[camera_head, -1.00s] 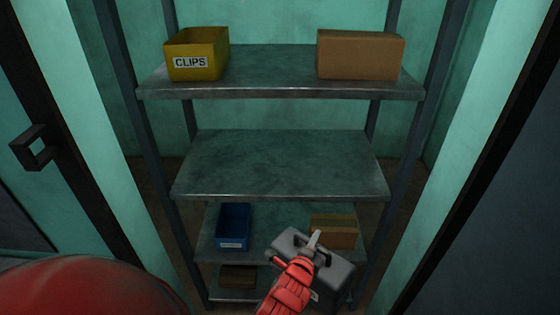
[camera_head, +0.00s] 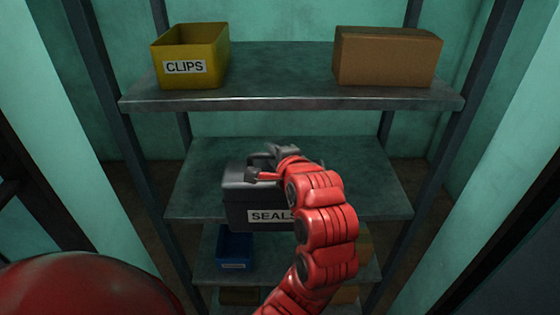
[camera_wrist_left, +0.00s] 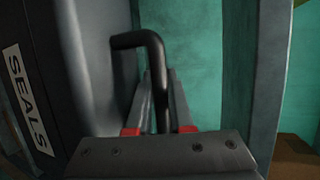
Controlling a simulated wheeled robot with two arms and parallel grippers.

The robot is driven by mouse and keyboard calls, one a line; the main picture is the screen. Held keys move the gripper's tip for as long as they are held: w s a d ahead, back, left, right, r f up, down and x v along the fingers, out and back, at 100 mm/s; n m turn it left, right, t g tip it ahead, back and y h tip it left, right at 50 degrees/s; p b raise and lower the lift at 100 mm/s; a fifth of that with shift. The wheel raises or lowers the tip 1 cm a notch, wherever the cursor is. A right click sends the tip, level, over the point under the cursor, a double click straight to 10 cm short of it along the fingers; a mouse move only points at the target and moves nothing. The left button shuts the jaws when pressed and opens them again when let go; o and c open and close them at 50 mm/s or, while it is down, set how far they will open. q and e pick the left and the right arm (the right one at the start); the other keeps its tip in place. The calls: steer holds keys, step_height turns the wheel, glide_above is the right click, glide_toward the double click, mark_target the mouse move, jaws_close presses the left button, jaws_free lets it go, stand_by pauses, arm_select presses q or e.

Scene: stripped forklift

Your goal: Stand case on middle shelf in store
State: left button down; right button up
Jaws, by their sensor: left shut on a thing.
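The case, dark grey with a white "SEALS" label (camera_head: 240,200), hangs upright from its top handle in my left gripper (camera_head: 268,168). In the left wrist view my left gripper (camera_wrist_left: 160,120) is shut on the black handle, with the case (camera_wrist_left: 90,60) to the left. The middle shelf (camera_head: 380,195) is bare apart from the case in front of or over its front edge. Whether the case touches the shelf cannot be told. My left forearm hides the case's right part. My right gripper is not in view.
The upper shelf (camera_head: 290,92) bears a yellow "CLIPS" bin (camera_head: 188,68) and a brown box (camera_head: 388,58). A blue bin (camera_head: 234,250) stands on the shelf below. Shelf posts (camera_head: 455,130) stand on both sides, with green walls beyond.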

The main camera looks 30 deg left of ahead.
arm_select(q)
steer(key=shift+w+a+r, duration=0.15)
steer(key=shift+w+a, duration=0.2)
steer(key=shift+a, duration=0.15)
steer(key=w+a+f+p, duration=0.1)
steer(key=w+a, duration=0.9)
step_height(320, 180, down, 4)
steer(key=shift+w+r+p, duration=0.15)
steer(key=shift+r+p, duration=0.05)
steer(key=shift+p, duration=0.6)
steer(key=c, duration=0.8)
jaws_free()
steer(key=shift+f, duration=0.15)
